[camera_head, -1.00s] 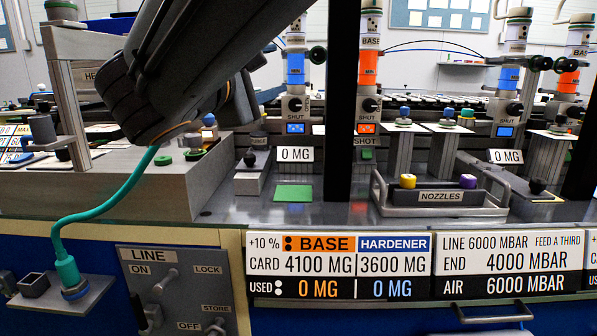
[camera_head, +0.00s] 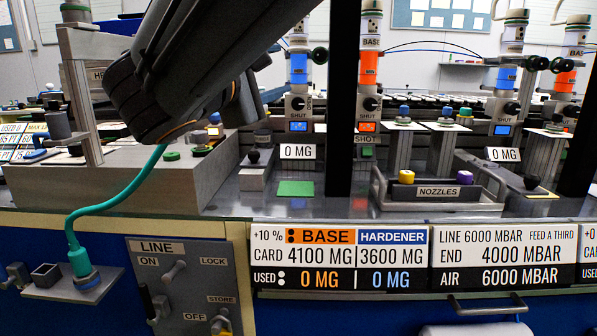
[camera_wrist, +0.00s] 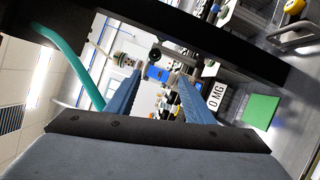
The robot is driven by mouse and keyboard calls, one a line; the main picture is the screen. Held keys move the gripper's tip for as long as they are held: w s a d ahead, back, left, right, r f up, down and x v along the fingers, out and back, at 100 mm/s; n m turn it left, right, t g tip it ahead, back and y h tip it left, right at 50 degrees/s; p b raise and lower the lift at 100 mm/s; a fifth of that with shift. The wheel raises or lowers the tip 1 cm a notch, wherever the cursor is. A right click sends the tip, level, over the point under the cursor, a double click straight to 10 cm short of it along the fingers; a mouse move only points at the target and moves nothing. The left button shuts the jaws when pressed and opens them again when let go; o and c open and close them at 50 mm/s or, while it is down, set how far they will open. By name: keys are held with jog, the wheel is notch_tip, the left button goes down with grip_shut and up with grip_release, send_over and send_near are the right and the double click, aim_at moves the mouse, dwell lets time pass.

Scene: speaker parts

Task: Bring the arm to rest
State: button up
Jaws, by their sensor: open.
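My dark arm (camera_head: 175,75) slants across the upper left of the head view, above the grey bench. The head view does not show my fingertips clearly; the arm hides them. In the wrist view my gripper (camera_wrist: 160,76) shows two blue fingers apart, with nothing held between them. A teal hose (camera_head: 110,205) runs from a socket plate (camera_head: 60,292) at the lower left up to my arm. The hose also shows in the wrist view (camera_wrist: 78,62).
Blue and orange dispensing columns (camera_head: 369,70) stand behind the arm. A nozzle tray (camera_head: 390,198) and a green pad (camera_head: 296,188) are on the bench. The LINE switch panel (camera_head: 200,262) and the readout board (camera_head: 340,236) are on the front face.

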dwell(0.5)
